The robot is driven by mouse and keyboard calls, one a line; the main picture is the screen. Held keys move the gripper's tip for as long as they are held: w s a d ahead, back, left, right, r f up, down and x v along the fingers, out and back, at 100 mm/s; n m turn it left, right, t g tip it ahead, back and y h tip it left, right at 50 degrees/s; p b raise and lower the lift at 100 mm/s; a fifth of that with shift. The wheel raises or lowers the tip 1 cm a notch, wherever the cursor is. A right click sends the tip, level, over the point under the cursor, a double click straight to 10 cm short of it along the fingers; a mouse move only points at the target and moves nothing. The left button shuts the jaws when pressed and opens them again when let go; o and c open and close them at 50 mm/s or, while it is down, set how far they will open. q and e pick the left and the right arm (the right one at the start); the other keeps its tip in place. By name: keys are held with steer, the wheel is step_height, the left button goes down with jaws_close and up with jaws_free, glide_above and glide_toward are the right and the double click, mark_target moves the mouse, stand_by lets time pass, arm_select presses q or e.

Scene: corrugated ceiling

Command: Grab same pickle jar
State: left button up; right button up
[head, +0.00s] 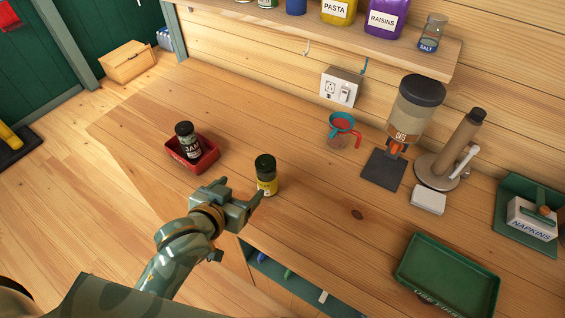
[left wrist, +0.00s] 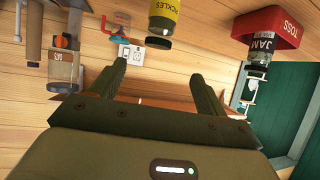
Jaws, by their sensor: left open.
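The pickle jar (head: 266,180) stands upright on the wooden counter, with a dark lid and a yellow label. In the left wrist view, which is upside down, the jar (left wrist: 164,20) shows at the top, with its label reading PICKLES. My left gripper (head: 243,190) is open and empty, just left of and in front of the jar. Its two fingers (left wrist: 166,68) are spread with nothing between them, and the jar lies beyond their tips. My right gripper is not in view.
A jam jar (head: 187,145) stands in a red tray (head: 203,163) left of the pickle jar; the tray reads TOSS in the wrist view. A measuring cup (head: 342,124), a dispenser (head: 415,105) and a green tray (head: 448,245) are to the right. Counter around the pickle jar is clear.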

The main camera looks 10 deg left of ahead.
mark_target(262, 168)
arm_select(q)
steer(key=b+x, duration=0.1)
steer(key=x, duration=0.8)
steer(key=shift+w+a+f+b, duration=0.2)
steer(key=shift+f+b, duration=0.15)
steer(key=shift+f, duration=0.15)
steer(key=shift+w+d+f, duration=0.1)
steer(key=shift+w+f, duration=0.05)
steer(key=shift+w, duration=0.15)
steer(key=x, duration=0.3)
steer(key=b+x, duration=0.1)
steer(key=x, duration=0.1)
steer(key=shift+w+d, duration=0.3)
steer(key=shift+d, duration=0.05)
steer(key=shift+s+r, duration=0.1)
steer(key=shift+r, duration=0.1)
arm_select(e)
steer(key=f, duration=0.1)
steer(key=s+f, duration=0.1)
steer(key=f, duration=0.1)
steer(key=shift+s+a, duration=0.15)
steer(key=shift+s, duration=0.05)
arm_select(q)
steer(key=c, duration=0.4)
jaws_close()
steer(key=shift+r, duration=0.15)
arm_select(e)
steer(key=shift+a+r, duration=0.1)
